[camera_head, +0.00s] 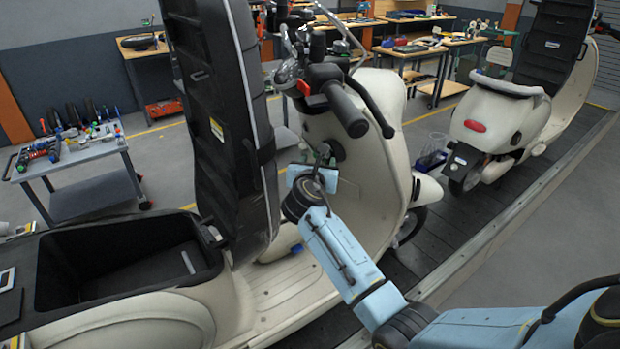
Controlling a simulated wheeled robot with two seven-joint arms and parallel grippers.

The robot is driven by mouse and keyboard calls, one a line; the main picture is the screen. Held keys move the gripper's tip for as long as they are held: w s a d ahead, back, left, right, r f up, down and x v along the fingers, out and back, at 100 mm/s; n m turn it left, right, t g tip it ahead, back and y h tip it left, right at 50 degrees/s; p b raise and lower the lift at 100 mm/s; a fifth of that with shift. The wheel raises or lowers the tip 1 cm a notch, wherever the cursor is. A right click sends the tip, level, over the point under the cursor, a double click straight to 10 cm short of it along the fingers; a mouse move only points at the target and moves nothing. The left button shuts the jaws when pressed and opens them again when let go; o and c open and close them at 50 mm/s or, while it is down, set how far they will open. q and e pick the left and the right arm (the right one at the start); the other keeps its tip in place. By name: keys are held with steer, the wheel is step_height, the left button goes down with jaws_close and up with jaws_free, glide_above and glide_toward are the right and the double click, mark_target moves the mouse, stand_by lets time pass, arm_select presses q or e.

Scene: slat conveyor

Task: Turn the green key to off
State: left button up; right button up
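A cream scooter (362,190) stands close in front of me, its seat (225,110) raised upright. A dark round ignition lock (338,150) sits on the inner face of its front shield, below the handlebar. My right gripper (324,156) comes in from the right on a light blue arm, with its dark fingers right at the lock. I cannot make out the green key, which is probably hidden by the fingers. I cannot tell whether the fingers are open or shut on it. My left gripper is not in view.
The open storage bin (125,262) is at the lower left. The handlebar (345,108) overhangs the lock. A second scooter (495,120) stands farther along the slat conveyor (470,205). A tool cart (85,150) is at the left, with workbenches (410,52) behind.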

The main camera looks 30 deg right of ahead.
steer(key=v, duration=1.1)
steer(key=shift+w+a+f+b, duration=0.15)
steer(key=shift+w+a+b, duration=0.1)
steer(key=shift+a+b, duration=0.05)
steer(key=p+v, duration=0.1)
steer(key=v, duration=0.5)
